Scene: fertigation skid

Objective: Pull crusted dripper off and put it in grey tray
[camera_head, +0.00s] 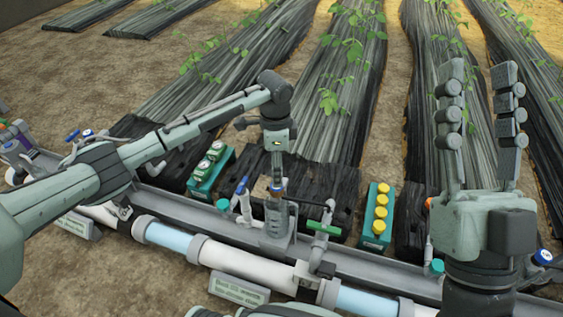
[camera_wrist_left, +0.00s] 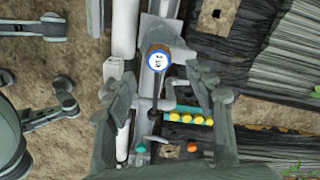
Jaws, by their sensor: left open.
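My left gripper (camera_head: 277,178) points down over a clear upright cylinder (camera_head: 276,215) on the grey rail. In the left wrist view its two fingers (camera_wrist_left: 162,105) stand apart, open, with nothing held between them. A round white dial with a blue rim (camera_wrist_left: 158,60) shows between and beyond the fingers. My right gripper (camera_head: 478,105) points up at the right with its fingers wide apart and empty. I cannot pick out the crusted dripper or tell which part is the grey tray.
A teal box with yellow caps (camera_head: 378,212) stands right of the cylinder, and another with pale caps (camera_head: 207,168) left of it. White and blue pipe (camera_head: 240,262) runs along the front. Plant rows under dark film lie behind.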

